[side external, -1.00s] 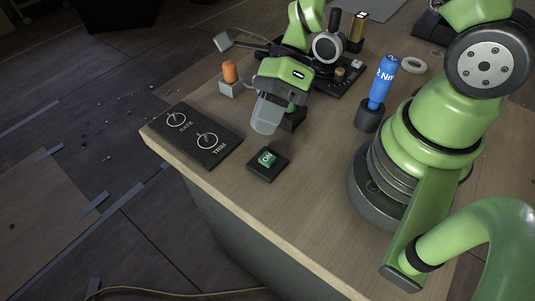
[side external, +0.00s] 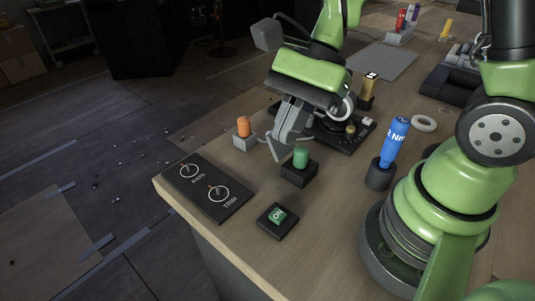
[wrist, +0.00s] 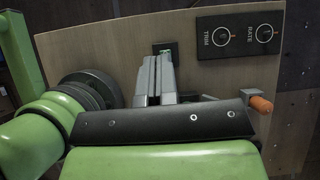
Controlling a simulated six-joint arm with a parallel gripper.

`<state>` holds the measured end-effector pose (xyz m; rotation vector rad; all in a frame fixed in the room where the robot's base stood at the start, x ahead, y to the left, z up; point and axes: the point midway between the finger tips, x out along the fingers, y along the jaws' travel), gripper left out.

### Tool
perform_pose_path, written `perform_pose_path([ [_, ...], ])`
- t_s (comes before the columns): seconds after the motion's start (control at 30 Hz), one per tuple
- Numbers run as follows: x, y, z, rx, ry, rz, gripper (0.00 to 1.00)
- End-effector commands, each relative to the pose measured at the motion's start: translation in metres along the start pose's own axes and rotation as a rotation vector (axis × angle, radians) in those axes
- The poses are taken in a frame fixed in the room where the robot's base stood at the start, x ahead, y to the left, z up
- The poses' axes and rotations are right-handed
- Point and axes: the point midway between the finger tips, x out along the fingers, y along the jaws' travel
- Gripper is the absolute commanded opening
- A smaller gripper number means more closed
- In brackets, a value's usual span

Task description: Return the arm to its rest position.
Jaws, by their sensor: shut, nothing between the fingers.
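My gripper (side external: 281,150) is shut and empty. In the side view it hangs above the wooden table (side external: 225,168), its fingers pointing down beside a green-topped peg in a black block (side external: 299,165). I cannot tell whether the fingers touch the block. In the wrist view the closed fingers (wrist: 155,62) point toward the table's front part, with the green ON switch (wrist: 165,46) just beyond them in the picture. The arm is bent over the table, away from its base.
A RATE and TRIM knob panel (side external: 206,192) and the ON switch (side external: 277,220) lie near the front edge. An orange peg (side external: 244,128) stands left of my gripper. A blue torque tool (side external: 394,142) stands in a holder, with a white ring (side external: 423,123) behind.

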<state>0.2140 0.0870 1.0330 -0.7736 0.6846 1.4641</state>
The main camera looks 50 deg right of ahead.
Motion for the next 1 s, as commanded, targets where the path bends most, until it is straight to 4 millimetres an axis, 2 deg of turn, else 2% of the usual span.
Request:
perform_pose_path([
  [0.03,-0.015,0.004,0.008,-0.134,0.039,-0.034,0.00],
  [0.3,-0.080,0.033,0.028,-0.782,0.334,-0.155,0.00],
  [0.5,-0.116,0.056,0.031,-1.134,0.594,-0.213,0.00],
  [0.7,-0.133,0.067,0.030,-1.287,0.743,-0.230,0.00],
  [1.0,-0.135,0.068,0.030,-1.305,0.763,-0.229,0.00],
])
